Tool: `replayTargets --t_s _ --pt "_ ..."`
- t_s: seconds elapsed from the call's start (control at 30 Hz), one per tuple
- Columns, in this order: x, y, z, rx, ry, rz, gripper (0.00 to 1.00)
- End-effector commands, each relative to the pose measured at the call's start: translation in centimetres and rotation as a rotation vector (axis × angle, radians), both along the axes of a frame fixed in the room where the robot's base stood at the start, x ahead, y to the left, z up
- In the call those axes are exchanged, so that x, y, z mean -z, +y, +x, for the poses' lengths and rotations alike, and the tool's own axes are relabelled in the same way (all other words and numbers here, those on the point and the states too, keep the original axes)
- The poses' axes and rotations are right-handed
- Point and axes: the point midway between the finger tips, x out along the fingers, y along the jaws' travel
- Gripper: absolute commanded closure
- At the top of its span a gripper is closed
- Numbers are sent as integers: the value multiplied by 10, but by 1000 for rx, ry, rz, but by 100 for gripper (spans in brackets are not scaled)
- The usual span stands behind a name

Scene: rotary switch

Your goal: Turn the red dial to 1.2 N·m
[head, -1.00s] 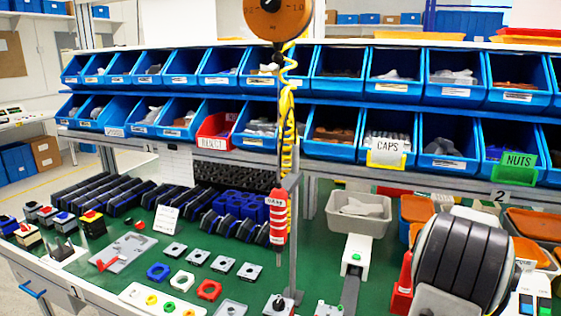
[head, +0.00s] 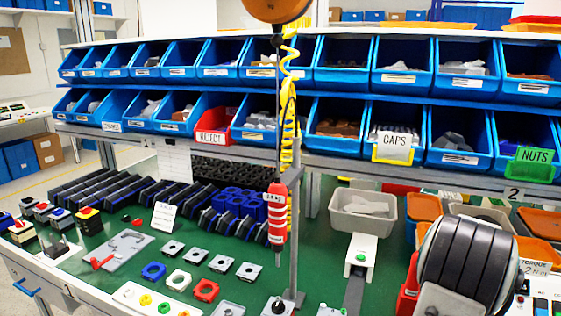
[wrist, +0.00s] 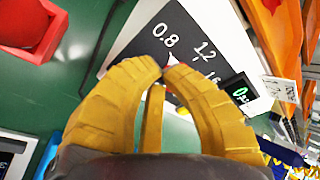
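The torque panel (wrist: 140,45) shows in the wrist view, dark with white numbers 0.8, 1.2 and one partly covered that looks like 1.6. Of the red dial (wrist: 171,63), only a small reddish bit with a white mark shows between my fingertips; my fingers hide the rest. In the head view, my dark arm hides the gripper and dial; a torque label (head: 535,267) shows at the right edge.
A small display (wrist: 240,91) with green figures sits right of the numbers. A red container (wrist: 30,22) is at the wrist view's upper left. In the head view, a grey bin (head: 362,228) and an orange bin (head: 424,208) stand left of my arm. Green tabletop is bare in places.

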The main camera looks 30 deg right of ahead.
Motion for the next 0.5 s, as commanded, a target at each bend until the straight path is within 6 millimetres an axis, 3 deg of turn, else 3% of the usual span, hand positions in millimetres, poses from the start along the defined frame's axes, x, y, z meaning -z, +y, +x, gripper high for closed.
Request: replayTargets --t_s 0.13,0.5 --pt "10 -1 4 -5 -3 -1 100" --pt "11 -2 6 -7 -4 0 100"
